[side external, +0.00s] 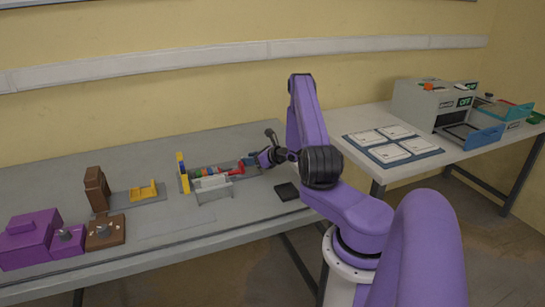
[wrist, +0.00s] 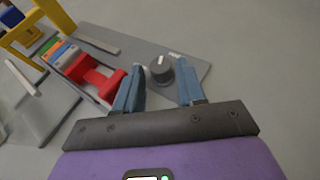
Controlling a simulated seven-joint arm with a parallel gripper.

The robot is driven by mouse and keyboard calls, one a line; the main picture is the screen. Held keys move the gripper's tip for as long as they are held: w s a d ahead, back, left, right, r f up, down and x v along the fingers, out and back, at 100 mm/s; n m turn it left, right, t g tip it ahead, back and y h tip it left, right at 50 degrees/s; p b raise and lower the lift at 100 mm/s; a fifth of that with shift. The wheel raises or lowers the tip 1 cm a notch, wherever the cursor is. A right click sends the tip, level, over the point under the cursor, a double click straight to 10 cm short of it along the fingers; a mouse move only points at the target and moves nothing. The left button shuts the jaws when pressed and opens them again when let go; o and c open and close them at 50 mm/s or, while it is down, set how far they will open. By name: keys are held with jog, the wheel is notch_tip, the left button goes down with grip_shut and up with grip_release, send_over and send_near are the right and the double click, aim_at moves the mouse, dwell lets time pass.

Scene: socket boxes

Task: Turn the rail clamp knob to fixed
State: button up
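The rail clamp knob (wrist: 160,70) is a dark grey round knob with a pale mark on it, on a grey base plate (wrist: 202,69) in the wrist view. My gripper (wrist: 159,78) is open, its two blue fingers apart, with the knob showing between them near the tips. I cannot tell whether either finger touches it. A small white mark lies on the plate beside the knob; any lettering is too small to read. In the side view my gripper (side external: 252,160) is low over the right end of the plate, and the knob is hidden there.
A red part (wrist: 92,75) and several coloured blocks sit in a row left of the knob. A yellow upright frame (side external: 183,172) stands at the row's far end. A white rack (side external: 212,189) stands in front. A black pad (side external: 286,191) lies nearby on the grey table.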

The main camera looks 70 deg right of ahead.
jog(key=v, duration=1.5)
jog(key=shift+s+f, duration=0.1)
jog(key=shift+o, duration=1.4)
jog(key=shift+a, duration=0.1)
jog(key=w+a+n+g+y, duration=0.6)
jog(key=a+n+g, duration=0.4)
jog(key=n, duration=0.6)
jog(key=w+d+r+n+g+h, duration=0.1)
jog(key=w+d+r+n+h, duration=0.5)
jog(key=w+r+n+h, duration=0.3)
jog(key=shift+m+y, duration=0.3)
jog(key=shift+m, duration=0.2)
jog(key=x, duration=1.1)
jog(key=s+x, duration=0.1)
jog(key=x, duration=0.4)
jog(key=shift+w+d+f, duration=0.1)
jog(key=shift+d+f, duration=0.05)
jog(key=shift+f, duration=0.05)
